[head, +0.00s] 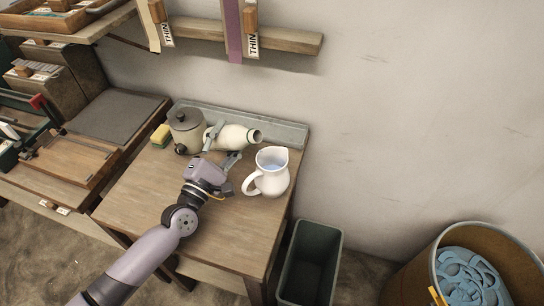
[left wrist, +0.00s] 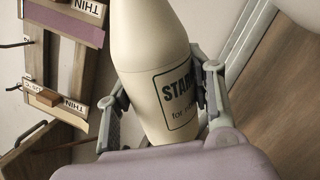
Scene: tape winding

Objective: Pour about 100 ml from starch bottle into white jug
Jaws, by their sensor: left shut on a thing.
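The starch bottle (head: 236,137) is cream-coloured and lies tipped over to the right in the head view, its open mouth facing the white jug. My left gripper (head: 223,143) is shut on the bottle's body. In the left wrist view the bottle (left wrist: 158,60) sits between both fingers of the gripper (left wrist: 160,95), with part of its dark printed label showing. The white jug (head: 271,175) stands upright on the table, right of the gripper, with bluish content visible inside. The bottle mouth is up and left of the jug's rim. No stream is visible. My right gripper is in neither view.
A grey lidded pot (head: 187,128) stands behind the gripper, with a yellow sponge (head: 161,135) to its left. A grey ledge (head: 285,131) runs along the table's back. A dark bin (head: 311,265) stands below the table's right edge. The front of the wooden table (head: 140,195) is clear.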

